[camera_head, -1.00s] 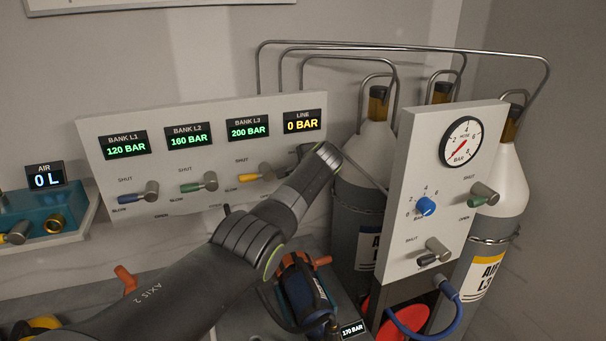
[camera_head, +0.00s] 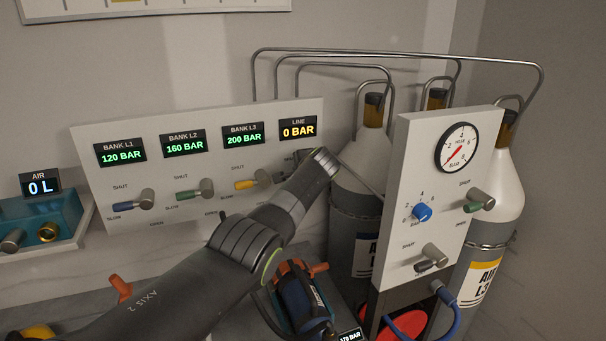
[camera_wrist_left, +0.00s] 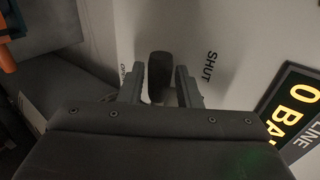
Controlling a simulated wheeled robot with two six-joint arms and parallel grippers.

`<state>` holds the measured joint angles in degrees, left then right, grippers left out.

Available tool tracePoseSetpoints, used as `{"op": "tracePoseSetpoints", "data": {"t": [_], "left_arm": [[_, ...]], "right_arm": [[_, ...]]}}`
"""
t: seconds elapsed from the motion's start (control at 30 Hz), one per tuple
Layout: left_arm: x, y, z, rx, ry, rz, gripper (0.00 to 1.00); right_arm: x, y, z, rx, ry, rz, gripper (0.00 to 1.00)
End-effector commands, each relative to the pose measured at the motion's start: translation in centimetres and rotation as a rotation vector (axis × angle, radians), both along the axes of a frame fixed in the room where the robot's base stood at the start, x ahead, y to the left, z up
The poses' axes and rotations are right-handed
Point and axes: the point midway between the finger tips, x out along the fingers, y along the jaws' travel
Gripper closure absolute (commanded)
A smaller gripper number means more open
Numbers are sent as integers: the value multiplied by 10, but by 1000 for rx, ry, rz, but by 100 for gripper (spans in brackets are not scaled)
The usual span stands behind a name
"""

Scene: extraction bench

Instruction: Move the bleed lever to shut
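A dark lever (camera_wrist_left: 159,70) stands out from the pale panel in the left wrist view, between the printed words OPEN on its left and SHUT on its right. I take it for the bleed lever, beside the LINE display (camera_wrist_left: 295,115), which reads 0 BAR. My left gripper (camera_wrist_left: 160,88) is open, with one finger on each side of the lever. Small gaps seem to show between lever and fingers. In the head view, my left wrist covers this lever and the gripper below the LINE display (camera_head: 297,127). My right gripper is not in view.
The bank panel (camera_head: 90,165) carries blue, green and yellow levers left of my wrist. A second panel (camera_head: 455,205) with a gauge (camera_head: 457,148) and knobs stands close on the right, before the cylinders (camera_head: 495,180). A blue-black device (camera_head: 302,298) lies below my forearm.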

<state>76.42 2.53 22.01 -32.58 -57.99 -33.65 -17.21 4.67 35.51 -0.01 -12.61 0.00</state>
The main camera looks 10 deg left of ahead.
Motion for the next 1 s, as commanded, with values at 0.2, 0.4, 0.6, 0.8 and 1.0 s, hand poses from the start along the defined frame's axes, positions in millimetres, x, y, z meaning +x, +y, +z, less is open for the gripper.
{"op": "tracePoseSetpoints", "data": {"t": [0.2,0.4,0.6,0.8,1.0], "left_arm": [[-4,-4,4,1,-2,-1,69],[-14,-11,12,-1,-3,-1,69],[-26,-18,20,-2,-2,-2,69],[-42,-27,31,-3,-2,-1,69],[-62,-40,46,-3,-2,-2,69]], "right_arm": [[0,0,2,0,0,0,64],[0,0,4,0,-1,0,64],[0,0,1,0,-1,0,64],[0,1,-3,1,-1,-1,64],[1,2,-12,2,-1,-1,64]]}}
